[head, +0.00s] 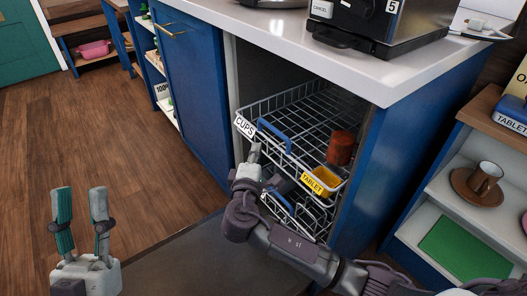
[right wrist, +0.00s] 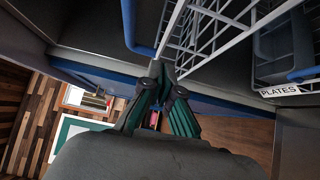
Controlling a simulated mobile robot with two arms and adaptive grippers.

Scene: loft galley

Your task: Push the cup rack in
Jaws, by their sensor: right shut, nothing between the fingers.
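The cup rack (head: 283,103) is the upper white wire rack with a "CUPS" label and a blue handle (head: 274,136). It sits in the open dishwasher bay, its front part projecting out. A reddish-brown cup (head: 341,148) and a small yellow container (head: 326,177) are at its right side. My right gripper (head: 254,153) is shut and empty, just in front of the rack near the handle; I cannot tell if it touches. In the right wrist view its closed fingers (right wrist: 158,76) are beside the wire rack (right wrist: 205,30). My left gripper (head: 80,206) is open and empty at the lower left.
The lower rack with a "PLATES" label (right wrist: 279,90) is below. The dark open door (head: 175,262) lies in front. A white counter (head: 290,40) overhangs the bay, and shelves with a brown cup (head: 486,178) stand at right. Wooden floor (head: 110,130) is clear at left.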

